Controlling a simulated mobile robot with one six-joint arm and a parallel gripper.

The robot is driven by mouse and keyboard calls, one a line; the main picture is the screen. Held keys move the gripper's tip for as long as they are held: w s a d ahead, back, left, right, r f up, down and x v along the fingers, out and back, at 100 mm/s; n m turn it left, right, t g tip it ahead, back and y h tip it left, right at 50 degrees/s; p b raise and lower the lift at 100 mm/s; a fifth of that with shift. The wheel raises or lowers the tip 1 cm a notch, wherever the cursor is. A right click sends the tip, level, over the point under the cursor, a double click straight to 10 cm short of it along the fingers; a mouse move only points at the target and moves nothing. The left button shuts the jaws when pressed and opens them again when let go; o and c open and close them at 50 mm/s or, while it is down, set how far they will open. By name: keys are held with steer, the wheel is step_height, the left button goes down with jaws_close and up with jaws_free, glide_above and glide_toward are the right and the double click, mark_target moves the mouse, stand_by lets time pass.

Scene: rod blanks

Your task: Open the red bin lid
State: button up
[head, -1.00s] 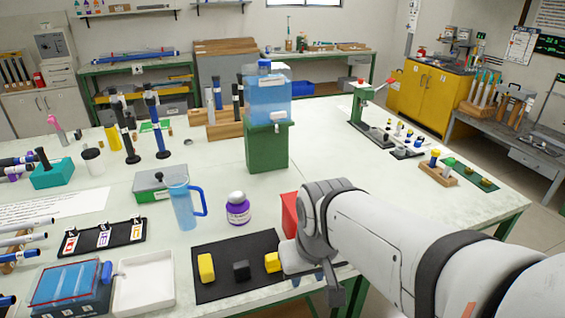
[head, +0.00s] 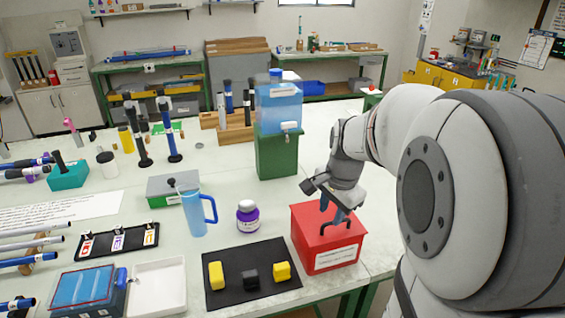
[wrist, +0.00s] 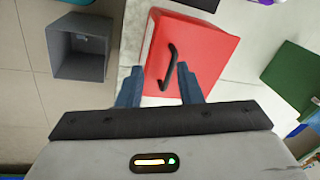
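The red bin (head: 325,252) stands at the right front of the table, with a white label on its front. Its lid (wrist: 205,55) looks shut and bears a black bar handle (wrist: 170,68). My gripper (head: 336,212) is over the lid, pointing down. In the wrist view my gripper (wrist: 159,70) has its two blue fingers spread apart with nothing held. The handle shows between and just ahead of the fingertips. I cannot tell whether the fingers touch the lid.
A black mat (head: 230,288) with yellow and dark blocks lies left of the bin. A purple-labelled jar (head: 248,218), a blue jug (head: 195,213) and a green stand (head: 277,155) with a water tank are nearby. A grey open box (wrist: 82,75) shows in the wrist view.

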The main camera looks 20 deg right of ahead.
steer(key=w+d+m, duration=0.3)
steer(key=d+m, duration=0.1)
steer(key=f, duration=0.2)
steer(key=w+f, duration=0.1)
steer(key=f, duration=0.2)
steer(key=f+p, duration=0.1)
steer(key=f, duration=0.1)
steer(key=shift+w+f, duration=0.25)
steer(key=shift+w, duration=0.1)
steer(key=shift+c, duration=0.4)
jaws_close()
